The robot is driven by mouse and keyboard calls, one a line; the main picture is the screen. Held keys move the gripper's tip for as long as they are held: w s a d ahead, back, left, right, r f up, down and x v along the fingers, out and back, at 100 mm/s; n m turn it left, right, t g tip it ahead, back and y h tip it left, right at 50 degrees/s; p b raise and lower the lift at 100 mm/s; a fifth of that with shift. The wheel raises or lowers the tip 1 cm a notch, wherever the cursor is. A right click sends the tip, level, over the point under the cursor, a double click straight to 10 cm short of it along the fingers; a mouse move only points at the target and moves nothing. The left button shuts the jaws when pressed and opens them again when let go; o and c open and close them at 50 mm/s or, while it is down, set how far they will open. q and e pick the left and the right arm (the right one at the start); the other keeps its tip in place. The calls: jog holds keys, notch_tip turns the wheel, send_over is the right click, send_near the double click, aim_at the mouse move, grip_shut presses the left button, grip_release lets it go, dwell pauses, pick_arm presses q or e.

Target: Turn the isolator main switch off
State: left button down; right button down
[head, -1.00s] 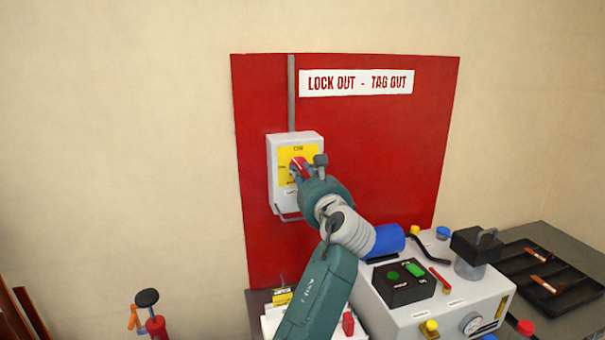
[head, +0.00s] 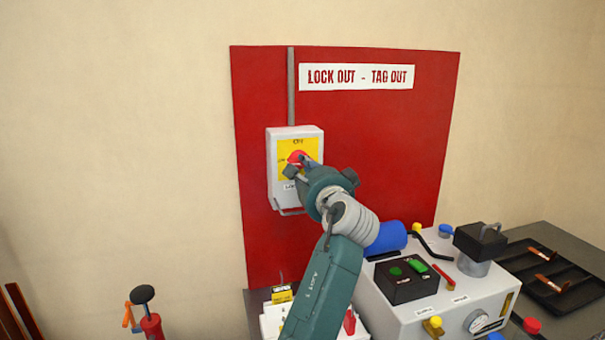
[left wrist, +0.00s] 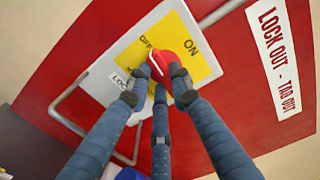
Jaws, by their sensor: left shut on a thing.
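The isolator main switch is a red rotary knob (head: 297,157) on a yellow plate (head: 284,148) on a light grey box. In the left wrist view the knob (left wrist: 174,64) sits between my fingers, with ON printed to its right and OFF at its upper left. My left gripper (left wrist: 160,80) is shut on the knob, two fingers on one side and a third opposite. In the head view my left gripper (head: 302,171) covers the knob's lower part. The knob's exact pointing is partly hidden.
The box hangs on a red board (head: 390,150) with a LOCK OUT - TAG OUT sign (head: 356,76). A wire hasp (head: 288,211) sticks out below the box. A bender machine (head: 440,310) with buttons and a gauge stands at the lower right, close under my left arm.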

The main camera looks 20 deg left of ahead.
pick_arm(q)
jog(key=shift+r+n, duration=0.15)
jog(key=shift+n, duration=0.35)
jog(key=shift+r, duration=0.15)
